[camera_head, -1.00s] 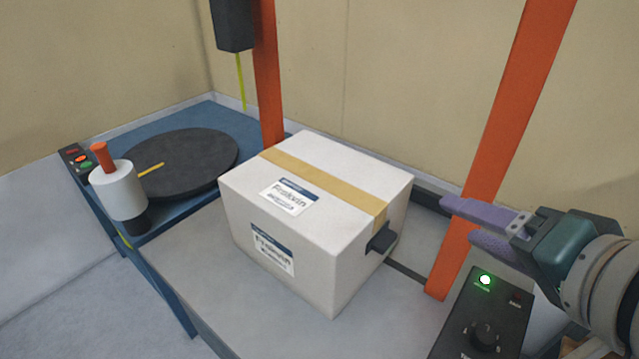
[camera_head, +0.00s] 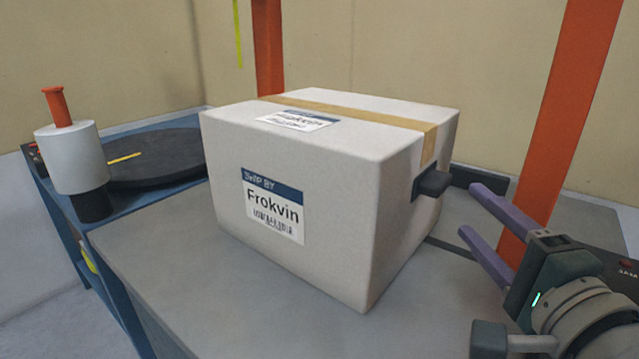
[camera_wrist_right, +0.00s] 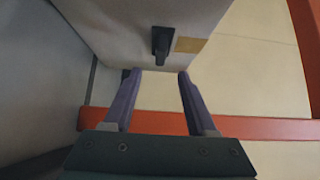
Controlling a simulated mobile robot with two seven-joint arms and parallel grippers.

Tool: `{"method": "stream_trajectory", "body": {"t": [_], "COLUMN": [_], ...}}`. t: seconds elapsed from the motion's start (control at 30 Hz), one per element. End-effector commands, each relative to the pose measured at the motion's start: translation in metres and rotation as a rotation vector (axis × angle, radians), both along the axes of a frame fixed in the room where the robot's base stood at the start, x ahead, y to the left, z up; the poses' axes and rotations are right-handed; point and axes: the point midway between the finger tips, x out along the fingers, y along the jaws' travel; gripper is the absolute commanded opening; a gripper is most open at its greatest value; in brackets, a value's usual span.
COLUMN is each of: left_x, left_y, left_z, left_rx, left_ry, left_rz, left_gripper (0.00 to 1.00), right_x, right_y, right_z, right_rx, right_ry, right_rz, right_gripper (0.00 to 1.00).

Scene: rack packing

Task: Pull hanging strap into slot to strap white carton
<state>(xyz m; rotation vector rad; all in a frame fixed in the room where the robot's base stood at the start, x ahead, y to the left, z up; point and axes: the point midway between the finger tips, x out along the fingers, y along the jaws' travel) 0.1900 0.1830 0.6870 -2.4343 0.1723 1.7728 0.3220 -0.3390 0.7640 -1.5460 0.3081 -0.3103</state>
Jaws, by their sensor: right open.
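The white carton (camera_head: 290,200) stands on the grey table with tan tape across its top. It shows upside down in the right wrist view (camera_wrist_right: 110,30). A black block (camera_head: 432,184) sticks out of its right face and shows ahead of my fingers in the wrist view (camera_wrist_right: 162,42). The yellow-green strap (camera_head: 238,35) hangs behind the carton at the top; its upper part is out of view. I cannot make out a slot. My right gripper (camera_head: 470,211) is open and empty, right of the carton and apart from it; its purple fingers show in the wrist view (camera_wrist_right: 158,76). My left gripper is not in view.
Orange posts stand behind the carton (camera_head: 269,50) and at the right (camera_head: 565,110), near my right gripper. A black turntable (camera_head: 165,165) and a white cylinder with an orange knob (camera_head: 72,155) are at the left. The grey table (camera_head: 190,270) is clear in front.

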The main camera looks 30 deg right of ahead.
Motion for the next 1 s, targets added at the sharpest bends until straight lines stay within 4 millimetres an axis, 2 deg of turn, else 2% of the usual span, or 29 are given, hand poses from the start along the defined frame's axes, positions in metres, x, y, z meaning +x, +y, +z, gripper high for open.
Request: {"method": "stream_trajectory", "body": {"t": [0.3,0.5,0.87,1.0], "left_x": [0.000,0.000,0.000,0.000], "left_y": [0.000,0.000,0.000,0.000], "left_z": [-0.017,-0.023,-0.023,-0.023], "left_rx": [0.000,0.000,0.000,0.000], "left_ry": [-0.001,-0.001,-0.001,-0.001], "left_rz": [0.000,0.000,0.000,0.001], "left_gripper": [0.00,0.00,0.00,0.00], "right_x": [0.054,0.075,0.080,0.080], "right_y": [-0.022,-0.031,-0.033,-0.033], "right_z": [0.000,0.000,0.001,0.001], "right_rx": [-0.003,-0.002,-0.002,-0.002], "right_ry": [-0.004,0.001,0.002,0.002], "right_rz": [0.001,0.002,0.001,0.001], "right_gripper": [0.57,0.57,0.57,0.43]}}
